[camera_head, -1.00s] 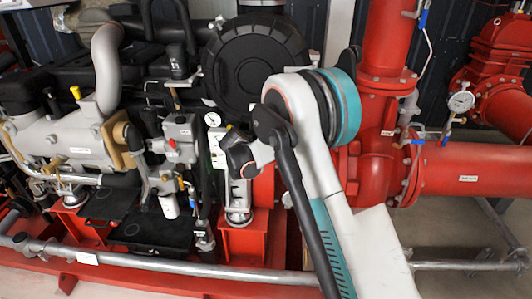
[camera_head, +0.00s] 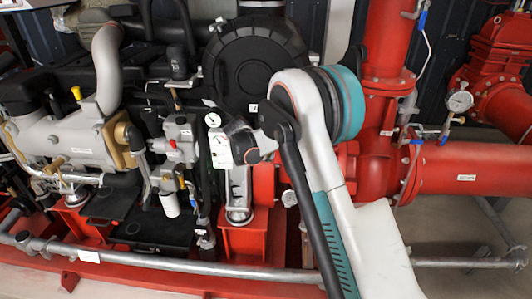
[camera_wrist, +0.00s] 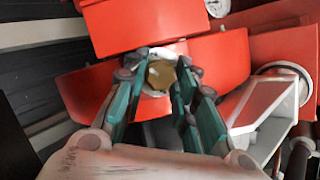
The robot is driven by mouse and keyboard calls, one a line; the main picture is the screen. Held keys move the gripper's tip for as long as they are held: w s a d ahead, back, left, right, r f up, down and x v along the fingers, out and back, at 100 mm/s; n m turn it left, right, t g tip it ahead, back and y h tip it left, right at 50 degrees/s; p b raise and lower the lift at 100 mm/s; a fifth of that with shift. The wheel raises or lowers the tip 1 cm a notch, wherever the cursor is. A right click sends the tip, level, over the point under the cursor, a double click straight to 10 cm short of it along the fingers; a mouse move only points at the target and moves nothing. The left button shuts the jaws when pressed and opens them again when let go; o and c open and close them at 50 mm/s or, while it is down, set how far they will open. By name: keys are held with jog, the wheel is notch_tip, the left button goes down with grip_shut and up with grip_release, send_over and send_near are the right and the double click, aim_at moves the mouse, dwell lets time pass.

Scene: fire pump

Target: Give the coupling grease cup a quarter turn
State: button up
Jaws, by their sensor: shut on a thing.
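The coupling grease cup (camera_wrist: 160,73) is a small brass-coloured fitting in the upper middle of the wrist view, set against a red surface. My gripper (camera_wrist: 161,80) has its teal-and-grey fingers on the left and right sides of the cup, shut on it. The cup's sides are partly covered by the fingertips. In the head view my wrist and white arm stand in front of the red pump housing, and neither the cup nor the fingertips can be made out there.
Red housing (camera_wrist: 210,62) lies close around the fingers, with a pale bracket (camera_wrist: 268,103) on the right. In the head view, a black round cover (camera_head: 250,75), a red pipe (camera_head: 470,172) and a grey rail (camera_head: 170,264) surround my arm.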

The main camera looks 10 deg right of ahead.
jog(key=o, duration=1.1)
jog(key=shift+c, duration=0.2)
jog(key=shift+s+a, duration=0.1)
jog(key=s+a+r, duration=0.3)
jog(key=s+a, duration=0.7)
jog(key=a, duration=0.1)
jog(key=shift+s+r, duration=0.3)
jog(key=shift+r, duration=0.05)
jog(key=shift+d, duration=0.1)
